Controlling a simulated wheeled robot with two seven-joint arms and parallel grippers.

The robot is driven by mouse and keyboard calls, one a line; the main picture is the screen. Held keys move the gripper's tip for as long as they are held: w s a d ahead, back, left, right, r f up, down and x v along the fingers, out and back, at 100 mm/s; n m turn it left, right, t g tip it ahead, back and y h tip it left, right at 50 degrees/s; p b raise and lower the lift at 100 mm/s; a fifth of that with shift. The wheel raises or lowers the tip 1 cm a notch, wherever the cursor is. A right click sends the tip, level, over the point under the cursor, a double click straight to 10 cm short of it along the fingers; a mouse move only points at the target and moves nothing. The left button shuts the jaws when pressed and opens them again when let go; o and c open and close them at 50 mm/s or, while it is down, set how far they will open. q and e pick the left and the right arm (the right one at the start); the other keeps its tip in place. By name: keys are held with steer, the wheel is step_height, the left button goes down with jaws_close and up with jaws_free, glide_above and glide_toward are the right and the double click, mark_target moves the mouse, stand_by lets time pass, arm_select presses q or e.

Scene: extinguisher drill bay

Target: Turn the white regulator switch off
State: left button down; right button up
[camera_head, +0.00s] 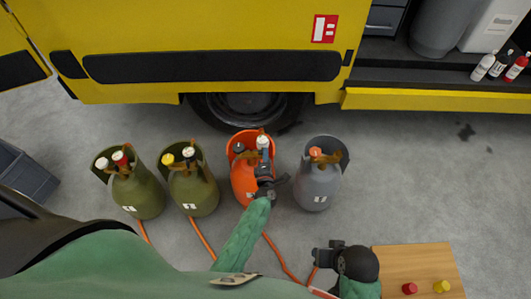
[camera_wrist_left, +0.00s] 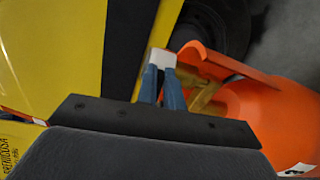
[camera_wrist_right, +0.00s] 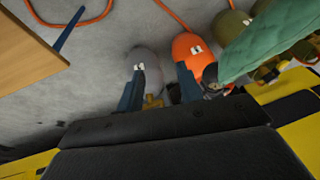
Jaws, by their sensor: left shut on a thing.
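The orange cylinder (camera_head: 243,178) stands on the floor between an olive one and a grey one. The white regulator switch (camera_head: 262,142) sits on its top at the right; it also shows as a white block in the left wrist view (camera_wrist_left: 161,58). My left gripper (camera_head: 264,170) reaches over the orange cylinder, its two blue fingers (camera_wrist_left: 162,82) close together on the white switch. The fingers partly hide the switch, so its turn angle cannot be told. My right gripper (camera_head: 322,258) is empty near the wooden table, its fingers apart in the right wrist view (camera_wrist_right: 158,80).
Two olive cylinders (camera_head: 137,190) with coloured knobs stand to the left, and a grey cylinder (camera_head: 318,185) to the right. Orange hoses (camera_head: 278,256) run along the floor. A wooden table (camera_head: 425,262) holds red and yellow knobs. A yellow truck (camera_head: 200,40) stands behind.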

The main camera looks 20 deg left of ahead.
arm_select(q)
steer(key=shift+f+m+p, duration=0.1)
steer(key=shift+m+p, duration=0.2)
steer(key=shift+m, duration=0.5)
arm_select(e)
steer(key=shift+s+d+r, duration=0.2)
steer(key=shift+d+r, duration=0.35)
steer(key=shift+d, duration=0.05)
arm_select(q)
steer(key=c, duration=1.5)
jaws_free()
steer(key=shift+s, duration=0.1)
